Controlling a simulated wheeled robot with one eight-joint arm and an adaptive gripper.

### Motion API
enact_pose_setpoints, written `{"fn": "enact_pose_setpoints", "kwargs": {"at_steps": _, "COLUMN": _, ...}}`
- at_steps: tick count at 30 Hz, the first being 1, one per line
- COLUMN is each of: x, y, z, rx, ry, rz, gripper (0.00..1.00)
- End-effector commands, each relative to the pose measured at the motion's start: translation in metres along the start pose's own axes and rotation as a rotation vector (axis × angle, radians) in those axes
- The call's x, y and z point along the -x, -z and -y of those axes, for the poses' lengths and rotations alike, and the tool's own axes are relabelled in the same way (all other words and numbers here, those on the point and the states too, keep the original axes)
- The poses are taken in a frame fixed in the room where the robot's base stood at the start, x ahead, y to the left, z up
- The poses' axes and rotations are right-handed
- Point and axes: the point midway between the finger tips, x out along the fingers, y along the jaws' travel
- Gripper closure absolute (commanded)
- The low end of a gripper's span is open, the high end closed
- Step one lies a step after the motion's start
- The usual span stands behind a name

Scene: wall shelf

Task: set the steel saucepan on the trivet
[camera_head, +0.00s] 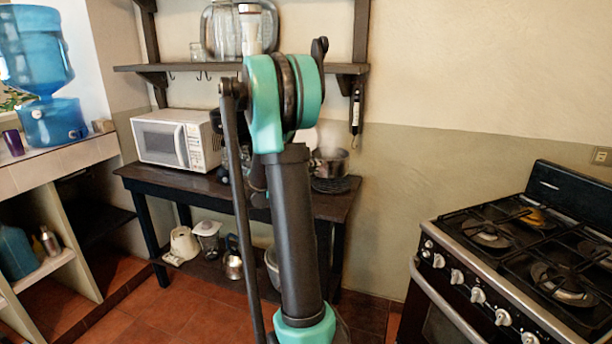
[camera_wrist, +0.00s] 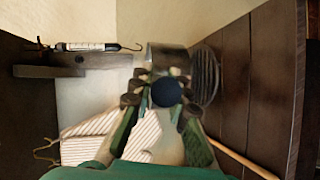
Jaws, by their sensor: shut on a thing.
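The steel saucepan (camera_head: 331,162) shows in the head view at the right end of the dark side table, just above the trivet (camera_head: 338,185), a dark round piece. In the wrist view the saucepan (camera_wrist: 168,58) is partly hidden behind my gripper, and the black wire trivet (camera_wrist: 207,75) lies right beside its underside. I cannot tell whether the two touch. My gripper (camera_wrist: 165,92) is shut on the saucepan's handle, whose round dark end faces the wrist camera. My arm hides the gripper in the head view.
A white microwave (camera_head: 172,137) stands on the left of the side table (camera_head: 340,203). A wall shelf (camera_head: 200,68) runs above, with a dark labelled tool (camera_head: 356,112) hanging at its right end. A stove (camera_head: 520,240) stands at right. A striped cloth (camera_wrist: 110,138) shows in the wrist view.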

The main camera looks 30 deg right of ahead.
Motion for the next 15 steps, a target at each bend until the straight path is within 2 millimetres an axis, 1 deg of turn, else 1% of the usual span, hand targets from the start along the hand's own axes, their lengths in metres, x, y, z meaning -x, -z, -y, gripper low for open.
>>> {"fn": "enact_pose_setpoints", "kwargs": {"at_steps": 1, "x": -0.008, "y": 0.004, "z": -0.002, "rx": 0.000, "ry": -0.003, "rz": 0.001, "gripper": 1.00}}
{"fn": "enact_pose_setpoints", "kwargs": {"at_steps": 3, "x": -0.015, "y": 0.008, "z": -0.003, "rx": 0.000, "ry": -0.003, "rz": 0.001, "gripper": 1.00}}
{"fn": "enact_pose_setpoints", "kwargs": {"at_steps": 9, "x": -0.035, "y": 0.017, "z": -0.005, "rx": 0.001, "ry": -0.003, "rz": 0.000, "gripper": 1.00}}
{"fn": "enact_pose_setpoints", "kwargs": {"at_steps": 15, "x": -0.036, "y": 0.014, "z": 0.016, "rx": 0.001, "ry": -0.003, "rz": -0.002, "gripper": 1.00}}
